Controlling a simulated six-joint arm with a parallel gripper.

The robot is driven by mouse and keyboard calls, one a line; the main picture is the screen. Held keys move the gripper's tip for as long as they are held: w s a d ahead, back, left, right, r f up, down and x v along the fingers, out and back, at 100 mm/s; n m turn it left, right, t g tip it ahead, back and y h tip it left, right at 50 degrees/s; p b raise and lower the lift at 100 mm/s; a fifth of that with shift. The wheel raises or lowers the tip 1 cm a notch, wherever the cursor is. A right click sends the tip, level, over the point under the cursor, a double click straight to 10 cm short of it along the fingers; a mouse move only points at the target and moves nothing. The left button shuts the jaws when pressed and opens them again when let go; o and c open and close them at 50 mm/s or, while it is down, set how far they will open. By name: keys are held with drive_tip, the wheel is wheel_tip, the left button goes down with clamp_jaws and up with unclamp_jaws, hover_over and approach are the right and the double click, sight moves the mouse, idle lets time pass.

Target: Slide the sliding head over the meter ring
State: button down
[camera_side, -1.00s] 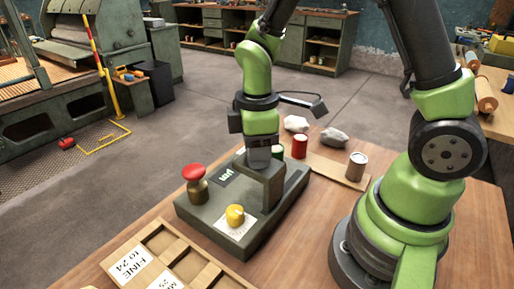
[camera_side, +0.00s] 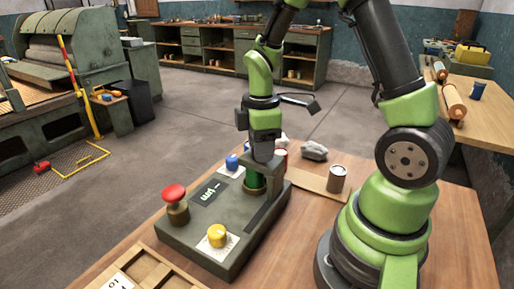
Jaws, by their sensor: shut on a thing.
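A grey gauge box with rounded edges (camera_side: 185,247) stands on the wooden bench. The grey sliding head (camera_side: 266,165) stands up at its far right part, above a dark strip (camera_side: 262,214) along the top. My gripper (camera_side: 262,153) points down and is shut on the top of the sliding head. A green cylinder (camera_side: 255,183) shows just below and in front of the head; I cannot tell whether they touch. I cannot make out the meter ring clearly; the head and gripper hide that area.
The box carries a red mushroom button (camera_side: 175,203), a yellow knob (camera_side: 217,236) and a small dark display (camera_side: 209,193). A wooden tray (camera_side: 155,272) lies in front.

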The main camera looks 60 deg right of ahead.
drive_tip(key=shift+w+d, duration=0.1)
drive_tip(key=shift+d, duration=0.15)
drive_tip(key=c, duration=0.7)
unclamp_jaws()
drive_tip(key=shift+a, duration=0.1)
drive_tip(key=shift+o, duration=0.2)
drive_tip(key=shift+r, duration=0.1)
wheel_tip(320, 180, up, 10)
drive_tip(key=s+a+r+m+t+y, duration=0.1)
drive_tip(key=s+a+r+m+t, duration=0.6)
drive_tip(key=s+a+m, duration=0.2)
drive_tip(key=s+m, duration=0.2)
drive_tip(key=m, duration=0.2)
drive_tip(key=shift+a+y, duration=0.35)
drive_tip(key=shift+y, duration=0.05)
